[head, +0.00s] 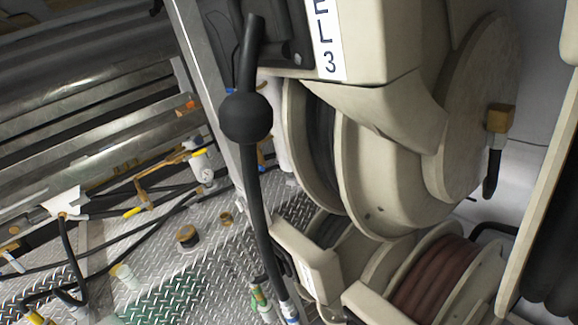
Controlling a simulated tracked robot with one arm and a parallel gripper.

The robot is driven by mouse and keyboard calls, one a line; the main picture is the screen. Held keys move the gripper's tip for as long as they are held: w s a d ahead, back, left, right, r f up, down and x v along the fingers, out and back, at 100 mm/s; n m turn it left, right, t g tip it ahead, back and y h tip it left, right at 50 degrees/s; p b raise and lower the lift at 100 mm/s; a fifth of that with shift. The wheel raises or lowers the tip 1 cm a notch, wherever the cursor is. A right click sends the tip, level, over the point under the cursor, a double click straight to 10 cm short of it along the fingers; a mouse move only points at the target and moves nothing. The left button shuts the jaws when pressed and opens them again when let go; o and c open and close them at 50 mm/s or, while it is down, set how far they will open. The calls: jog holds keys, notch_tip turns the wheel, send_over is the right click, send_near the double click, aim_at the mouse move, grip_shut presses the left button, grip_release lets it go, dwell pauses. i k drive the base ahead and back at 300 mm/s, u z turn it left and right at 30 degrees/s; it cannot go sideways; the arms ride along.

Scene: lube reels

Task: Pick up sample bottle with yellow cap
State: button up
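A small white bottle-like cylinder with a yellow top (202,165) shows left of centre, beside the metal rails and hoses. It is tilted in the picture and small; I cannot tell for sure that it is the sample bottle. A pale cylinder (125,277) lies or stands on the floor at lower left, with its top hard to make out. A small bottle-like thing with green on it (262,300) is at the bottom, partly behind the black hose. My gripper does not show in this view.
A black hose with a ball stop (246,118) hangs across the middle. Large beige reels (400,170) fill the right. A dark-topped jar (187,237) is on the diamond-plate floor (210,265). Hoses and yellow-handled fittings (145,195) crowd the left. A reel with reddish hose (435,280) is at lower right.

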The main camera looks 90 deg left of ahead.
aim_at(125, 273)
jog(key=u, duration=1.15)
jog(key=i, duration=0.1)
jog(key=u, duration=2.35)
jog(key=k, duration=0.9)
jog(key=u, duration=0.2)
jog(key=i, duration=0.9)
jog(key=z, duration=0.1)
